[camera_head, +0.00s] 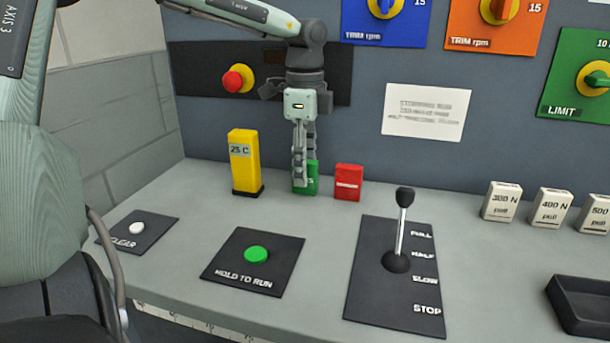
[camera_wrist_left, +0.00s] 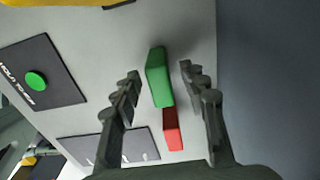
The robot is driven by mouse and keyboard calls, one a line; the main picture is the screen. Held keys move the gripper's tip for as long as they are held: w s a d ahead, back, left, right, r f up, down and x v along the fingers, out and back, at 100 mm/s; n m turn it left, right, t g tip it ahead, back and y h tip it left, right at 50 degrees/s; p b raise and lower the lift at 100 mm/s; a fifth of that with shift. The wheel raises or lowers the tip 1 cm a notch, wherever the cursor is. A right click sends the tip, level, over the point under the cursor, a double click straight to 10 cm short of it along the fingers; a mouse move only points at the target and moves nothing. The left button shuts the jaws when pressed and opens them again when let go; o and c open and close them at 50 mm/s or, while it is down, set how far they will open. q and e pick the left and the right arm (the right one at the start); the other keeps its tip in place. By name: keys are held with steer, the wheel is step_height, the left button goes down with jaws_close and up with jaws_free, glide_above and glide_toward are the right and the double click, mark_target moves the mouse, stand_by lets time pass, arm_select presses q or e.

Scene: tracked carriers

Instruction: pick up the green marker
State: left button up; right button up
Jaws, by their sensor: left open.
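The green marker (camera_head: 313,180) is a small upright block on the grey bench, partly hidden behind my left gripper (camera_head: 302,173) in the head view. My left gripper points down at it with its fingers low over the bench. In the left wrist view the green marker (camera_wrist_left: 158,80) shows between the two open fingers of my left gripper (camera_wrist_left: 160,70), with a gap on each side. A red block (camera_head: 348,183) stands just to the right of the green marker. My right gripper is not in view.
A yellow block (camera_head: 243,163) marked 25 C stands left of the green marker. A lever plate (camera_head: 365,300) and a green-button plate (camera_head: 235,276) lie in front. A dark tray (camera_head: 590,318) is at the right. The panel wall (camera_head: 345,135) rises close behind.

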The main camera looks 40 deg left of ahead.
arm_select(q)
jaws_close()
steer(key=shift+r, duration=0.1)
stand_by(0.4)
